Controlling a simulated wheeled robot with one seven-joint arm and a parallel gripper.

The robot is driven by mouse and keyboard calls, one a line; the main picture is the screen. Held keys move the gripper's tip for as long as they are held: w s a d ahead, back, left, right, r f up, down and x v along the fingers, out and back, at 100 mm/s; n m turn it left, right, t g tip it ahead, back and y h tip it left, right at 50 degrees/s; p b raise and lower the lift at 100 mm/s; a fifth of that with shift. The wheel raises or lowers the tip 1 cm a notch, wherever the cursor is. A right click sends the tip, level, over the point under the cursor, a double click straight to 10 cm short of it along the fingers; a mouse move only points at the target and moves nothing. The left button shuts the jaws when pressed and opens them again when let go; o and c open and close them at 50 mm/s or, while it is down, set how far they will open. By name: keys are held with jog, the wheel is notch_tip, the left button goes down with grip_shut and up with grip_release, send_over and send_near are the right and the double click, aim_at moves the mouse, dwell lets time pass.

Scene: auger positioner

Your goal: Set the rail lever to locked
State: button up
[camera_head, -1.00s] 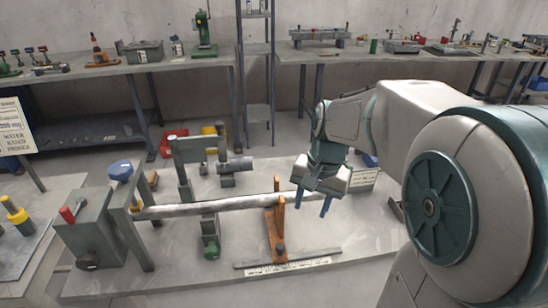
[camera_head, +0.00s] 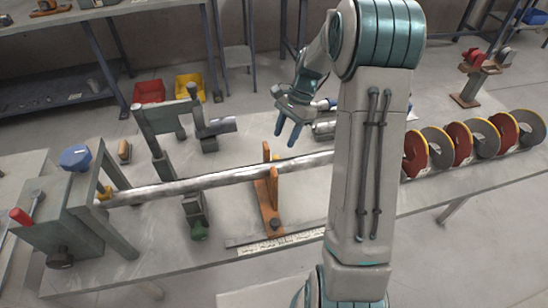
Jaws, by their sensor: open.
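My gripper (camera_head: 287,136) hangs above the far side of the bench, its two blue fingers apart and empty. It is up and right of an orange upright stand (camera_head: 268,204), not touching it. The stand supports a long grey shaft (camera_head: 200,183) and has a dark knob low on its front. A lever with a red grip (camera_head: 21,216) leans on the grey box (camera_head: 55,235) at the far left. I cannot tell which part is the rail lever.
A scale strip (camera_head: 270,243) lies along the near bench edge. A grey frame (camera_head: 160,120) rises behind the shaft. Red (camera_head: 149,92) and yellow (camera_head: 189,87) bins sit on the floor behind.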

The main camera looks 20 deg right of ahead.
aim_at(277, 156)
jog(key=x, duration=0.9)
jog(key=shift+a+f, duration=0.1)
jog(key=shift+f, duration=0.2)
grip_shut()
